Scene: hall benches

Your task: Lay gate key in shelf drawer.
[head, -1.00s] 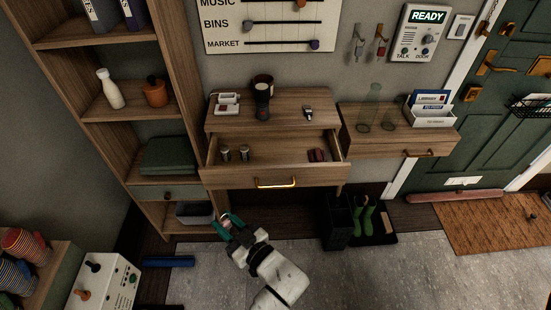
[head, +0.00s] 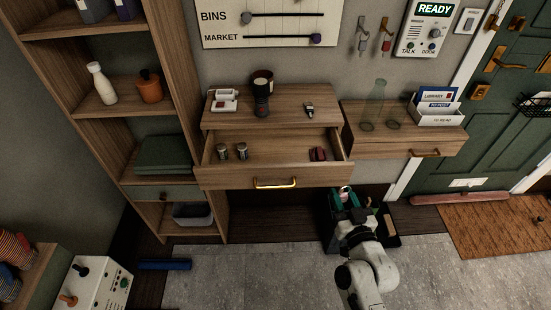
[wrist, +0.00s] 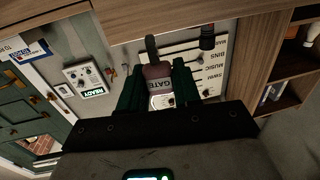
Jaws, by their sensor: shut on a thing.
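My gripper (head: 345,191) is low in front of the wall, right of the open desk drawer and below the wall shelf. In the wrist view its green fingers (wrist: 157,94) are shut on the gate key (wrist: 158,72), whose dull red tag reads GATE. In the head view the key is too small to make out clearly. The wall shelf (head: 440,148) at the right has a shut drawer front with a brass handle (head: 424,153). A grey-green drawer front (head: 163,194) in the bookcase also looks shut. I cannot tell which is the shelf drawer.
The desk drawer (head: 274,183) stands open with two small jars (head: 232,152) and a dark red item (head: 318,154). Glasses (head: 374,105) and a letter holder (head: 438,111) stand on the wall shelf. Grey floor is clear in front.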

